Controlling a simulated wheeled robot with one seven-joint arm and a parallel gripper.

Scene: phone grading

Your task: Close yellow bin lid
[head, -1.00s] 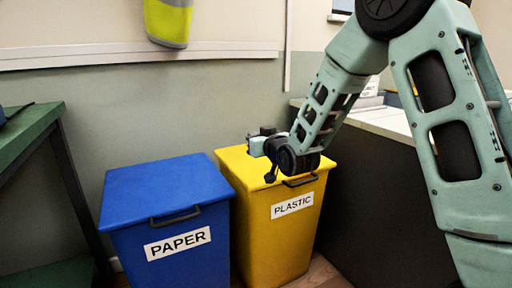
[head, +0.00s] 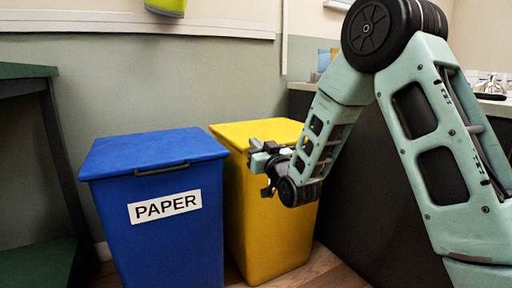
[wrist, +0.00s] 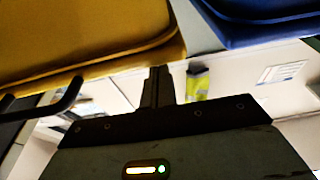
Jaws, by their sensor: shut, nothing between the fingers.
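The yellow bin (head: 270,235) stands on the floor in the head view, and its yellow lid (head: 245,131) lies flat on top, looking shut. My gripper (head: 256,150) is at the lid's front edge, overlapping the upper front of the bin; I cannot tell whether it touches. My arm hides the bin's label and handle in the head view. In the wrist view, my gripper (wrist: 158,84) is shut and empty, its fingers close beside the yellow lid (wrist: 90,40). The lid's dark handle (wrist: 45,98) shows at the left there.
A blue bin (head: 165,240) labelled PAPER stands directly left of the yellow one, its lid (head: 155,150) down; that lid also shows in the wrist view (wrist: 265,28). A green table (head: 25,70) is at the left. A dark counter (head: 350,225) is close on the right.

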